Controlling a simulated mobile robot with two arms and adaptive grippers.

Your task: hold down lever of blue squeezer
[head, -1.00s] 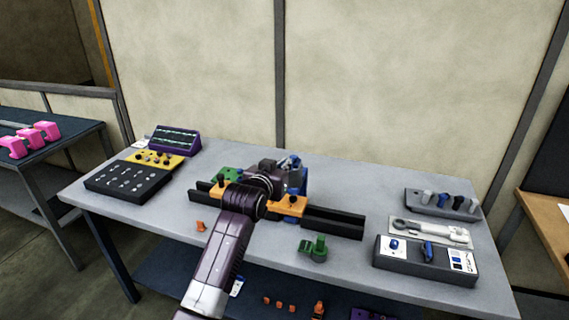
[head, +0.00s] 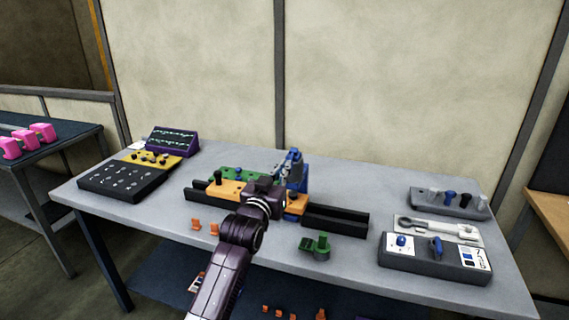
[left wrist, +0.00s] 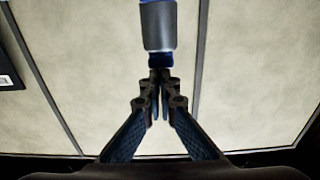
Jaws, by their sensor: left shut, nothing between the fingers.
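The blue squeezer (head: 296,172) stands upright at the back of the black rail on the table, its lower part partly hidden by my left arm. My left gripper (left wrist: 161,76) is shut with nothing between its fingers. In the head view its wrist (head: 262,190) is just left of and in front of the squeezer, and the fingertips are hard to make out. In the left wrist view a grey cylinder with blue ends (left wrist: 159,28), apparently part of the squeezer, is just beyond the fingertips; I cannot tell whether they touch. My right gripper is not in view.
The black rail (head: 338,219) carries orange blocks (head: 228,189). A green part (head: 317,245) lies in front of it. A dark button panel (head: 122,178) is at the left, a grey switch box (head: 420,262) at the right.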

